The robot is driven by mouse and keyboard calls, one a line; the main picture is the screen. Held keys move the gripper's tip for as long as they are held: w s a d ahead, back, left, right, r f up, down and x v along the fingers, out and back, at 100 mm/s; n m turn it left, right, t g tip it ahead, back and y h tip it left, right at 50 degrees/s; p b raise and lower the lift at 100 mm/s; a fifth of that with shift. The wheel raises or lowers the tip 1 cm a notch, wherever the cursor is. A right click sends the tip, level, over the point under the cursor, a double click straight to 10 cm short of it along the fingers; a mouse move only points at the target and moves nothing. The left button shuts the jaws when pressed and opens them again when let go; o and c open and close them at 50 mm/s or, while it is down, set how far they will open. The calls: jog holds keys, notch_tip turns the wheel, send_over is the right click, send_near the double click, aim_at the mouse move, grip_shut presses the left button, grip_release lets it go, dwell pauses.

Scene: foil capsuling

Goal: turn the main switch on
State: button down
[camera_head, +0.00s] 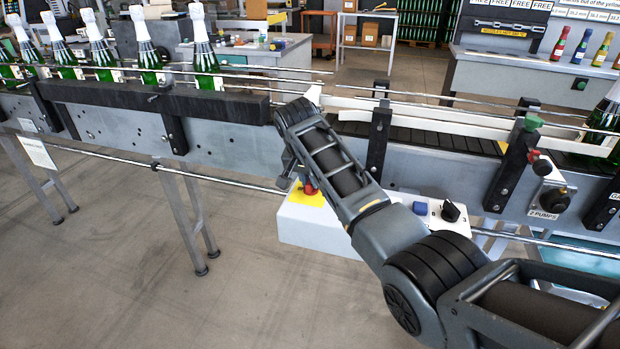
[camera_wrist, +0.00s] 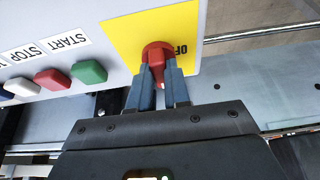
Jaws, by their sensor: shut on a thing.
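The main switch is a red rotary knob (camera_wrist: 157,58) on a yellow plate (camera_wrist: 120,40) in the wrist view. In the head view the red switch (camera_head: 309,188) and yellow plate (camera_head: 312,200) show at the left end of a white control box (camera_head: 315,229), partly behind my wrist. The fingers are mostly hidden there.
Beside the plate are a green START button (camera_wrist: 89,71), a red STOP button (camera_wrist: 52,79) and a white button (camera_wrist: 21,87). A blue button (camera_head: 420,208) and a black knob (camera_head: 451,212) sit further right. The conveyor (camera_head: 230,145) with green bottles (camera_head: 147,57) runs behind the box.

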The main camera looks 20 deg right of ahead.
jog(key=c, duration=1.1)
grip_release()
jog(key=shift+r, duration=0.1)
jog(key=shift+v, duration=3.85)
